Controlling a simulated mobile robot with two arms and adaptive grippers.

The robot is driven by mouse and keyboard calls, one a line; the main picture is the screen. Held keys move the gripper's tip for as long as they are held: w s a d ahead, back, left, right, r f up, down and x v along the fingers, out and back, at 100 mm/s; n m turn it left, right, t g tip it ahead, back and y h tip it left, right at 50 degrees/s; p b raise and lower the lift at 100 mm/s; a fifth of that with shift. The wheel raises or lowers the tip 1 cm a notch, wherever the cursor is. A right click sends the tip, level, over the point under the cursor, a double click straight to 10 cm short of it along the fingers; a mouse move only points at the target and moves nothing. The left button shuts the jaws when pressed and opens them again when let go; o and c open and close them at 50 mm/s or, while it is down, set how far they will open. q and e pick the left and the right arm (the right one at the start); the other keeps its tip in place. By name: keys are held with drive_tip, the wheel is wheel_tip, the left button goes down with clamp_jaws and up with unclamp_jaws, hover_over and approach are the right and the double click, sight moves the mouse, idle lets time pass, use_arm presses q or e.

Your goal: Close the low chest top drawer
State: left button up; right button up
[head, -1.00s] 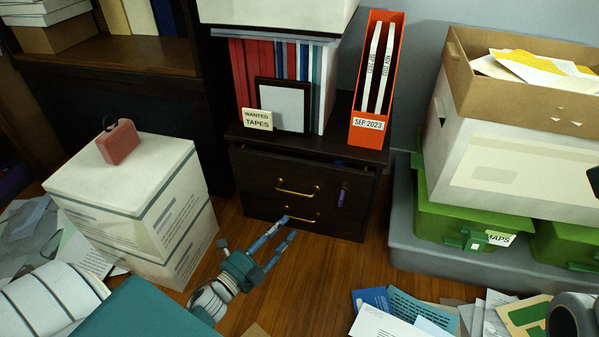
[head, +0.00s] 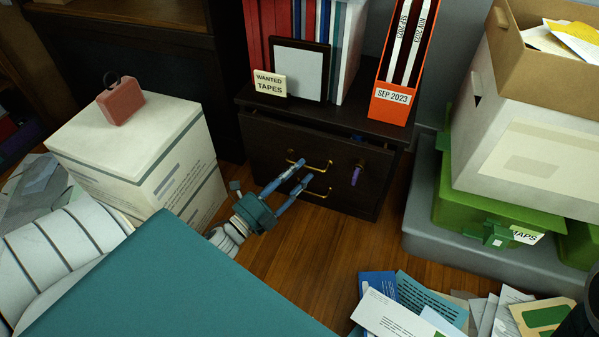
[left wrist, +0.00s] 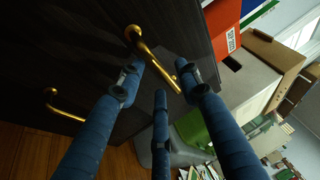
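The low chest (head: 340,117) is dark wood with two brass-handled drawers. Its top drawer (head: 268,142) stands slightly out, with a dark gap under the chest top. The top drawer's brass handle (head: 318,167) also shows in the left wrist view (left wrist: 152,58). My left gripper (head: 305,170) is in front of the drawer, its blue fingers pointing at the top handle. In the left wrist view its fingers (left wrist: 160,78) are spread, with the handle between and just beyond the tips; contact cannot be told. The lower handle (left wrist: 65,106) is to the left there.
A purple tag (head: 356,174) hangs on the drawer's right side. White boxes (head: 130,150) stand left of my arm. A grey base with a green case (head: 470,215) stands right. Papers (head: 400,310) lie in front; wood floor between is clear.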

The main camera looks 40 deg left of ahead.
use_arm(q)
drive_tip(key=shift+w+d+r, duration=0.1)
drive_tip(key=shift+w, duration=0.4)
clamp_jaws()
drive_tip(key=shift+w, duration=0.1)
